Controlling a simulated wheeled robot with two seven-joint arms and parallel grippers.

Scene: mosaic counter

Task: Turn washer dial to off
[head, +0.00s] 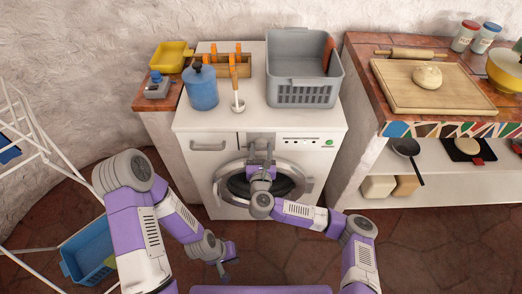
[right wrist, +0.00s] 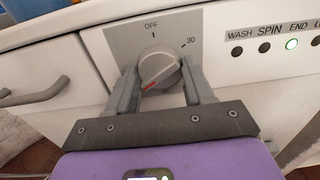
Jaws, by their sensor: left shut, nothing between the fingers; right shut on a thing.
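The white washer (head: 225,125) stands against the wall in the head view. Its dial (right wrist: 158,66) is a round grey knob on a grey plate in the right wrist view. The dial's red mark points to the lower left, away from the OFF label at the top and the 30 at the upper right. My right gripper (right wrist: 160,78) is shut on the dial, one finger on each side. In the head view this gripper (head: 260,148) hides the dial. My left gripper (head: 226,272) is shut and empty, low in front of the washer.
The END light (right wrist: 292,44) glows green. A blue crate (head: 88,255) and a white rack (head: 38,135) are at the left.

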